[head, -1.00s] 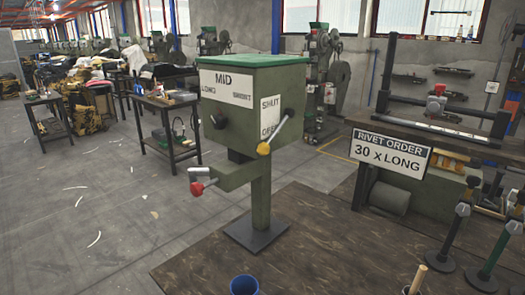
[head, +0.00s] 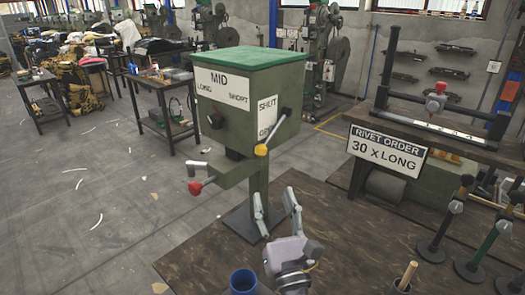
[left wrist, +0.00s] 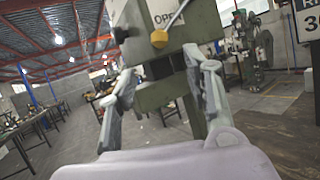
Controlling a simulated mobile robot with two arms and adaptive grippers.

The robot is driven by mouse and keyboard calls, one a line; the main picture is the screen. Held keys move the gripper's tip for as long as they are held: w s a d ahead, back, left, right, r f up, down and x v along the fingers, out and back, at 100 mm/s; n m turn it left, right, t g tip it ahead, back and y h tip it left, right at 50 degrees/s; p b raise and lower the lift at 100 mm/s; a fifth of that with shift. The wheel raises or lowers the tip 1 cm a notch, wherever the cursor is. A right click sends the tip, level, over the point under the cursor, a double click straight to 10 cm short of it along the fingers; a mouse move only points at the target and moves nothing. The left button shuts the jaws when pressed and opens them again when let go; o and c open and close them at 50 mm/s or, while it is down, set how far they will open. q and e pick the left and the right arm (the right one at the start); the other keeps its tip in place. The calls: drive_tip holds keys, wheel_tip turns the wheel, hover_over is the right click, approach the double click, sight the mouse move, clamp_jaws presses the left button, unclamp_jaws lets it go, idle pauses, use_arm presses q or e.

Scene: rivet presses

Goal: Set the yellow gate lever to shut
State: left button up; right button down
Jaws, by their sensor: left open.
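The yellow gate lever (head: 261,150) is a silver rod with a yellow ball on the right face of the green press box (head: 225,115). It slants down and left from its black pivot, and its ball is beside the lower, OPEN end of the label (head: 267,107); SHUT is at the top. My left gripper (head: 273,197) is open and empty, below the ball and apart from it in the head view. In the left wrist view the yellow ball (left wrist: 159,39) shows above the gap between the fingers (left wrist: 160,68). My right gripper is not in view.
A red-knobbed lever (head: 195,187) sticks out left below the box. A blue cup (head: 243,281) is near my left gripper. A RIVET ORDER sign (head: 387,150) stands to the right, with several upright-handled tools (head: 480,250) before it. The wooden tabletop (head: 340,245) between is bare.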

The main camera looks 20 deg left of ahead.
sight(274, 131)
use_arm(q)
drive_tip(key=p+x, duration=0.4)
drive_tip(key=x, duration=0.8)
drive_tip(key=shift+a, duration=0.1)
clamp_jaws()
